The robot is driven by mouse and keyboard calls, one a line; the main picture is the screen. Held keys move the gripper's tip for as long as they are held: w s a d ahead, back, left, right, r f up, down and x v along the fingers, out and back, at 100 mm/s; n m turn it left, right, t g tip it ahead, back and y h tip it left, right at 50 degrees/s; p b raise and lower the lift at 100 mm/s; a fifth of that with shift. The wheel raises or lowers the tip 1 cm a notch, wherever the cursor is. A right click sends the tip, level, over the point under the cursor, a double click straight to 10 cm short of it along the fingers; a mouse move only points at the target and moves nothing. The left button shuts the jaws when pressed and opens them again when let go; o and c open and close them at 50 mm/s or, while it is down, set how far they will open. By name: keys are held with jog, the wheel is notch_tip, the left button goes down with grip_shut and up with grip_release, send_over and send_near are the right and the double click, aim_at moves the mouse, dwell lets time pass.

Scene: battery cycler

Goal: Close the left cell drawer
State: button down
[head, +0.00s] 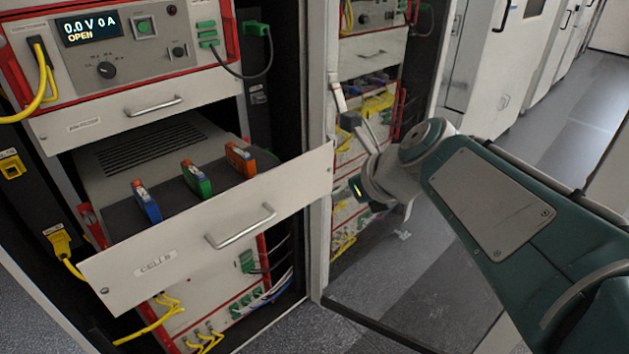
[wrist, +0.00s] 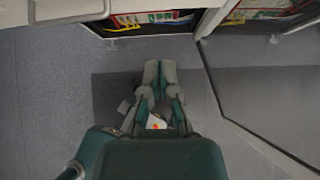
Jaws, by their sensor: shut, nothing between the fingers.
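A pale panel (wrist: 68,9) at top left there may be the drawer front.
A second white panel with a handle (head: 153,106) sits above the drawer. Yellow cables (head: 165,318) hang low on the rack. Right of the rack a tall pale edge (head: 317,245) borders what looks like a reflective panel. White cabinets (head: 493,70) stand behind; the floor between is clear.

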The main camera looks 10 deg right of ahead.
aim_at(293, 198)
jog(key=x, duration=0.4)
jog(key=w+r+x, duration=0.1)
jog(key=x, duration=0.3)
jog(key=a+x, duration=0.1)
jog(key=x, duration=0.3)
jog(key=shift+w+r, duration=0.15)
jog(key=shift+r, duration=0.25)
jog(key=shift+w+a, duration=0.2)
jog(key=shift+w, duration=0.1)
